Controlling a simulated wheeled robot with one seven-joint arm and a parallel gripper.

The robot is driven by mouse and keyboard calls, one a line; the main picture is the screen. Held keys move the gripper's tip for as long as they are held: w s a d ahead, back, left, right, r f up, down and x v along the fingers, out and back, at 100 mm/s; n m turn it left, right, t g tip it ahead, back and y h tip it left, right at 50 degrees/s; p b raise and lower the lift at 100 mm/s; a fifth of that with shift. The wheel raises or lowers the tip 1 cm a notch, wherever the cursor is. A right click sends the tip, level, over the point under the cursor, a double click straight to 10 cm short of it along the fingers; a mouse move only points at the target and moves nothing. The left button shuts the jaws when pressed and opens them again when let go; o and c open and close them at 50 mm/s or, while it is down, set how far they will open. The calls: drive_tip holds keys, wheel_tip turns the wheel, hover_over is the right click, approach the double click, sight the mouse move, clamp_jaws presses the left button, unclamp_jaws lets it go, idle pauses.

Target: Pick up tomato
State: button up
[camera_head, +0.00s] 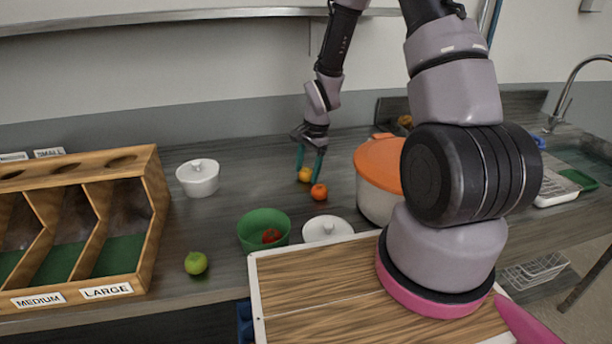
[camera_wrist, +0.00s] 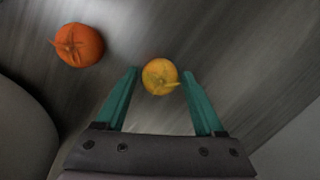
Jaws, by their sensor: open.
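A yellow tomato (camera_head: 305,174) with a leafy stem top sits on the grey counter. My gripper (camera_head: 308,168) is open above it with teal fingers pointing down. In the wrist view the yellow tomato (camera_wrist: 160,77) appears between the two fingertips (camera_wrist: 160,88), with a gap on each side; nothing is gripped. An orange-red tomato (camera_head: 319,192) lies close by, and in the wrist view it (camera_wrist: 78,45) is outside the fingers, at upper left. A red tomato (camera_head: 271,236) lies in a green bowl (camera_head: 252,224). A green tomato (camera_head: 196,263) lies on the counter at left.
A large pot with an orange lid (camera_head: 379,160) stands right of my gripper. A small white lidded pot (camera_head: 198,180) and a white lid (camera_head: 327,229) are on the counter. A wooden sorting box (camera_head: 152,190) is at left. A wooden board (camera_head: 300,290) is in front.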

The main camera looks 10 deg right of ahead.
drive_tip(key=c, duration=1.1)
